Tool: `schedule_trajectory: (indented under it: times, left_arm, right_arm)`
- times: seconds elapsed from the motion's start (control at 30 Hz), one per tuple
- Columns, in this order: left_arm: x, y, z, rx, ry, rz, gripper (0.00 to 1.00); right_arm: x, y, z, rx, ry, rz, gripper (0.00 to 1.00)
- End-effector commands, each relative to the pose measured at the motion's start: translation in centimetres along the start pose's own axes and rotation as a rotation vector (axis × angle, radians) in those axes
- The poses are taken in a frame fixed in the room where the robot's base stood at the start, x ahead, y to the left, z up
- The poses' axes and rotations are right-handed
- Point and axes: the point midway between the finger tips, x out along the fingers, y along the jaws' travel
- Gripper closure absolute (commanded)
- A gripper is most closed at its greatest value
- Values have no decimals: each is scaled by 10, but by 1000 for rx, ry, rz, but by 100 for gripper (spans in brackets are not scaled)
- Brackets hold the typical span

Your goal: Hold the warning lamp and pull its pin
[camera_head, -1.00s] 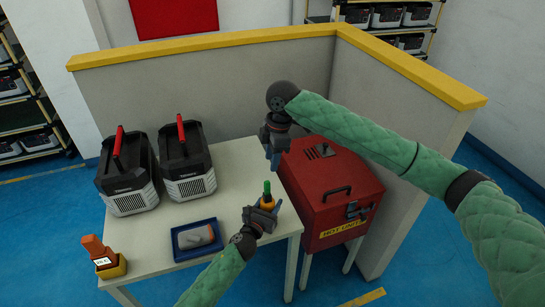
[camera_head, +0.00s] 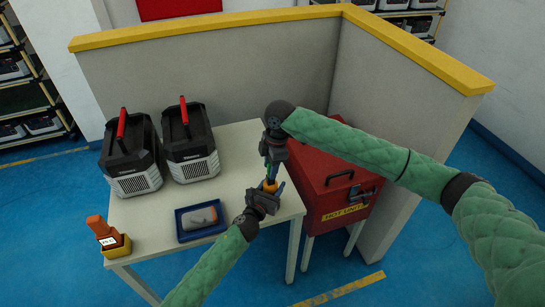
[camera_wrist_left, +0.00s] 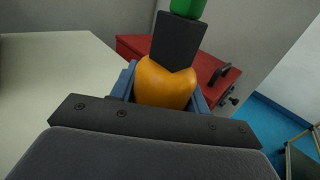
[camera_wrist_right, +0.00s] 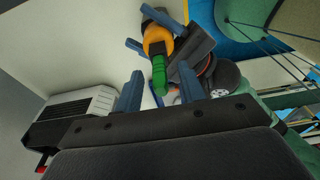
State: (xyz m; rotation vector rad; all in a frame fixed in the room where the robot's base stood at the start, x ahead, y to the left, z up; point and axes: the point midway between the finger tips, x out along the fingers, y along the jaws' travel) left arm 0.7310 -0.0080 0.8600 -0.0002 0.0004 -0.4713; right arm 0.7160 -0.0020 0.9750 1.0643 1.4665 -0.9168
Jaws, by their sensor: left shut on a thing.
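The warning lamp has an orange body (camera_wrist_left: 165,82), a dark collar and a green top (camera_wrist_right: 160,75). My left gripper (camera_head: 270,190) is shut on the orange body and holds the lamp at the table's right edge. My right gripper (camera_head: 272,158) is directly above the lamp, pointing down. In the right wrist view its two blue fingers (camera_wrist_right: 158,92) stand apart, with the green top showing between and beyond them. I cannot make out a separate pin. In the head view the right gripper partly hides the lamp's top.
Two black-and-grey units (camera_head: 190,145) with red handles stand on the white table (camera_head: 238,150). An orange handheld device (camera_head: 105,236) sits at the front left. A red hot-unit box (camera_head: 333,200) stands right of the table.

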Motion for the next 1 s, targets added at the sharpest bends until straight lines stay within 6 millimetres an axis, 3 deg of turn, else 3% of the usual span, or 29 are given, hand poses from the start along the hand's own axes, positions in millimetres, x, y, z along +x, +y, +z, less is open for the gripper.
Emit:
schedule_trajectory:
  times: [0.47,0.67,0.7,0.73,0.77,0.83,1.0]
  left_arm:
    - [0,0,0,0,1,0,82]
    - [0,0,0,0,1,0,82]
    - [0,0,0,0,1,0,82]
    - [0,0,0,0,1,0,82]
    - [0,0,0,0,1,0,82]
    - [0,0,0,0,1,0,82]
    - [0,0,0,0,1,0,82]
  right_arm:
    - [12,0,0,0,0,1,60]
    - [12,0,0,0,0,1,98]
    - [12,0,0,0,0,1,100]
    - [12,0,0,0,0,1,100]
    - [12,0,0,0,0,1,88]
    - [12,0,0,0,0,1,100]
    - [12,0,0,0,0,1,100]
